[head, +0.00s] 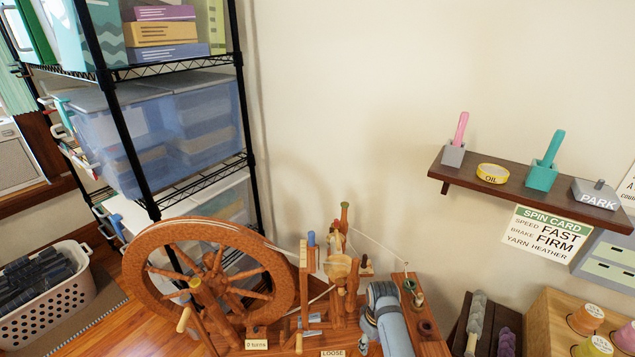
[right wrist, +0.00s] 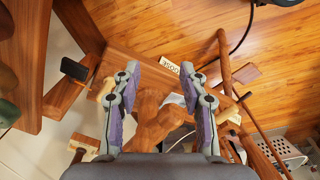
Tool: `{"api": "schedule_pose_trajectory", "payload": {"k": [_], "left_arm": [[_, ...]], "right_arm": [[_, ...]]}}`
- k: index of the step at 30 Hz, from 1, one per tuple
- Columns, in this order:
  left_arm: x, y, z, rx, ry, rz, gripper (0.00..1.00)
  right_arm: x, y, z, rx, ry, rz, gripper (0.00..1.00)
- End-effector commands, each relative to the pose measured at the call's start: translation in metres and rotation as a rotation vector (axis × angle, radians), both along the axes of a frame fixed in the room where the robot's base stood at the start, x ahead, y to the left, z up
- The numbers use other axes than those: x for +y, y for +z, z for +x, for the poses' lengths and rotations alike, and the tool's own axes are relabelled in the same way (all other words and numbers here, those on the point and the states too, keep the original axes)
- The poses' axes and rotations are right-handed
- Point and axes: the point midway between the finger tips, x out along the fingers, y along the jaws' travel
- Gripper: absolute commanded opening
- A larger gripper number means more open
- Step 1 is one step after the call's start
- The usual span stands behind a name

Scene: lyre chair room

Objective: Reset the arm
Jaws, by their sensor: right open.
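My right gripper (right wrist: 160,70) is open in the right wrist view. Its two grey and purple fingers stand apart with no object gripped between them. Turned wooden parts of the spinning wheel lie beyond and below the fingers; I cannot tell whether they touch. In the head view my grey right arm comes up from the bottom, just right of the wooden spinning wheel (head: 146,262), and its fingertips are hard to make out. My left gripper is in neither view.
A dark wall shelf (head: 455,176) holds a pink-handled block (head: 453,155), a yellow OIL ring (head: 493,173), a teal-handled block (head: 541,177) and a grey PARK block (head: 596,194). A wire rack (head: 196,179) stands left, a white basket (head: 45,310) lower left, a wooden box (head: 545,318) lower right.

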Motion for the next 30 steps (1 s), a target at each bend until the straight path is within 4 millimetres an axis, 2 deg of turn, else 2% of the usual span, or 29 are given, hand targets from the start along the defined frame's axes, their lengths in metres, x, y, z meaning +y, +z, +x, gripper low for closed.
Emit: {"api": "schedule_pose_trajectory", "payload": {"k": [8,14,17,20,21,22,24,27,30], "left_arm": [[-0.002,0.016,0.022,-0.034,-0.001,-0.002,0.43],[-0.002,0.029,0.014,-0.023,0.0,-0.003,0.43],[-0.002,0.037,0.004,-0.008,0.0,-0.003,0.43],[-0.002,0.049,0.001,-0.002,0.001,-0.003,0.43],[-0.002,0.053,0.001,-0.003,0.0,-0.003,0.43],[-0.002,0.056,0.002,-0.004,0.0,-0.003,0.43],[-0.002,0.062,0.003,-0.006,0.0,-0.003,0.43],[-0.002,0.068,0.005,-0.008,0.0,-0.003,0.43],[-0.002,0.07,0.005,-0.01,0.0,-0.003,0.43]], "right_arm": [[-0.014,-0.062,-0.036,-0.011,-0.082,-0.006,0.43],[-0.032,-0.124,-0.091,-0.024,-0.178,-0.009,0.43],[-0.047,-0.159,-0.137,-0.032,-0.244,-0.012,0.43],[-0.067,-0.195,-0.204,-0.043,-0.331,-0.017,0.43],[-0.076,-0.206,-0.234,-0.051,-0.369,-0.019,0.43],[-0.083,-0.214,-0.256,-0.057,-0.397,-0.021,0.43],[-0.098,-0.225,-0.302,-0.073,-0.454,-0.025,0.43],[-0.114,-0.232,-0.352,-0.094,-0.516,-0.03,0.43],[-0.124,-0.235,-0.381,-0.109,-0.552,-0.032,0.43]]}}
